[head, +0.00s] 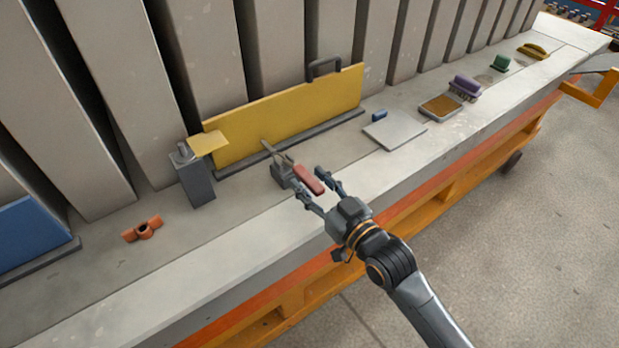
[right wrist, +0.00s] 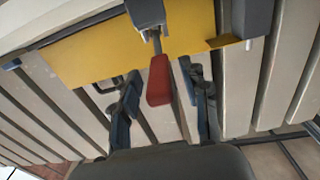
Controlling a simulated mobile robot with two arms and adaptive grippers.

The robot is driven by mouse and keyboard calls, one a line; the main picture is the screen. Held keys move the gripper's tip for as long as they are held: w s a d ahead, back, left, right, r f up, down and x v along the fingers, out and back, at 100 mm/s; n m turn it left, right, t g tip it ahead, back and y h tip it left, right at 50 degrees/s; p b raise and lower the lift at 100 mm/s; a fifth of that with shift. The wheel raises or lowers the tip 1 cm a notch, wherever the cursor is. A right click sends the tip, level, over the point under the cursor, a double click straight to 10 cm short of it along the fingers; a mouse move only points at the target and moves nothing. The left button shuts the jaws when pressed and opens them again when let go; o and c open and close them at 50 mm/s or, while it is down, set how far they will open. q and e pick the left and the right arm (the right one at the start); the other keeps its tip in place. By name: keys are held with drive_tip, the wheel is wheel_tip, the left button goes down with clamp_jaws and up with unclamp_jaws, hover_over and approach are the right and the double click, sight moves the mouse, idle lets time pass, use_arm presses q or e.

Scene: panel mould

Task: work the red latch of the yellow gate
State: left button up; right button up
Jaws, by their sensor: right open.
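The yellow gate (head: 285,118) stands upright on the ledge, with a dark handle on its top edge; it also shows in the right wrist view (right wrist: 95,52). The red latch handle (head: 308,179) sticks out in front of the gate from a small grey latch body (head: 283,175). In the right wrist view the red handle (right wrist: 159,82) lies between the fingers, with space on both sides. My right gripper (head: 324,182) is open around the red handle and does not appear to touch it. It also shows in the right wrist view (right wrist: 162,98). My left gripper is not in view.
A grey post (head: 192,178) stands left of the gate, near an orange fitting (head: 143,229). A blue panel (head: 28,234) is at far left. Right of the gate lie a grey plate (head: 394,130), a tray (head: 440,107) and a purple brush (head: 465,87). Tall grey slabs stand behind.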

drive_tip(key=shift+w+a, duration=0.35)
drive_tip(key=shift+w, duration=0.15)
clamp_jaws()
